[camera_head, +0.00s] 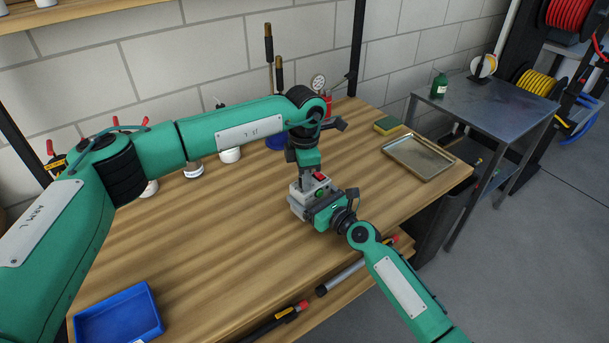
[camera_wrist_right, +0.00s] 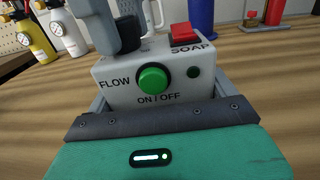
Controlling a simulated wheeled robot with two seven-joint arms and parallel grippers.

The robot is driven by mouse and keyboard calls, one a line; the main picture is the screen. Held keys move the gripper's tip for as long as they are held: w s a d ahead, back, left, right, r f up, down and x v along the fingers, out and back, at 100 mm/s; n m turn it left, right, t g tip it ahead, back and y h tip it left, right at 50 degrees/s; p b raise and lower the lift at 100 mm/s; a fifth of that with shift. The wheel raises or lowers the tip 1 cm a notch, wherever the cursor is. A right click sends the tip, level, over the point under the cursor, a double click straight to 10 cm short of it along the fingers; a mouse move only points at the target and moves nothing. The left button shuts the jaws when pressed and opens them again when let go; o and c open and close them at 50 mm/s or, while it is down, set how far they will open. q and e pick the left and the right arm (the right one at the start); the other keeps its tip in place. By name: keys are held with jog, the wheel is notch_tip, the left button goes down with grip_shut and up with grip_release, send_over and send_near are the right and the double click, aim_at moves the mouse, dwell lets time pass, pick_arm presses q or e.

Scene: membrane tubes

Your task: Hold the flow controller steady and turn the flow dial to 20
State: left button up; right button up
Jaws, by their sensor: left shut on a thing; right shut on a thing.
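The flow controller (camera_head: 297,203) is a light grey box on the wooden table. In the right wrist view its front (camera_wrist_right: 118,92) shows a green button (camera_wrist_right: 153,80) marked ON / OFF, the word FLOW and a red SOAP button (camera_wrist_right: 185,33). My right gripper (camera_head: 322,210) is shut on the box from the front, one finger at each side. My left gripper (camera_head: 306,180) comes down from above onto the top left of the box, above the word FLOW (camera_wrist_right: 122,34). The dial's reading cannot be seen.
A blue tray (camera_head: 118,318) lies at the table's front left. A metal tray (camera_head: 420,157) and a sponge (camera_head: 387,125) lie at the right. White cups (camera_head: 229,155) and bottles stand along the back. The table around the controller is mostly clear.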

pick_arm(q)
jog(key=shift+a, duration=0.1)
pick_arm(e)
jog(key=shift+d+f, duration=0.1)
pick_arm(q)
jog(key=o, duration=1)
jog(key=shift+r, duration=0.1)
notch_tip(320, 180, up, 12)
jog(key=shift+f, duration=0.1)
pick_arm(e)
jog(key=o, duration=1)
